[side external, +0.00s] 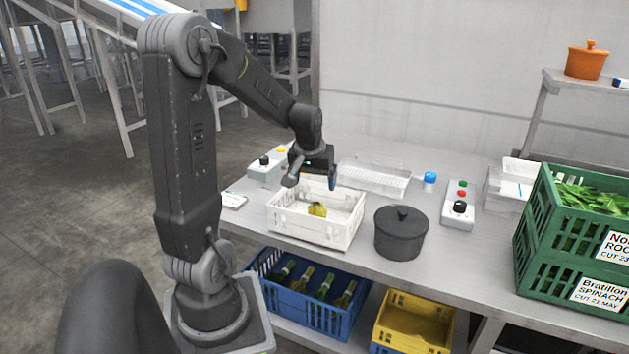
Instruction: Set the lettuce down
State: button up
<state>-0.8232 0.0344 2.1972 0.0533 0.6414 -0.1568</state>
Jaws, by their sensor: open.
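A small yellow-green item (317,209) lies in the white crate (330,236) on the metal bench; it may be the lettuce, but it is too small to be sure. My gripper (312,182) is above the crate, toward its back, with its jaws open. I see nothing held between its fingers. The item lies below the gripper with a gap between them.
A dark lidded pot (401,236) stands close to the crate's right. Behind are a clear tray (375,178), a blue-capped jar (430,179) and a button box (459,207). Stacked green crates (562,250) stand at right. Blue (311,306) and yellow (411,327) crates sit below.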

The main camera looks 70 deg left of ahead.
jog(key=w+d+r+m+t, duration=0.1)
jog(key=d+r+m, duration=0.3)
jog(key=d, duration=0.6)
jog(key=s+d+r+m+t+h, duration=0.1)
jog(key=s+d+r+m, duration=0.1)
jog(key=d, duration=0.7)
jog(key=s+d+r+m+t+h, duration=0.1)
jog(key=s+d+r+m, duration=0.2)
jog(key=s+d, duration=0.3)
jog(key=d+m, duration=0.1)
jog(key=d, duration=0.2)
jog(key=shift+r+m+t+h, duration=0.25)
jog(key=shift+m+t+h, duration=0.05)
jog(key=shift+m+t, duration=0.1)
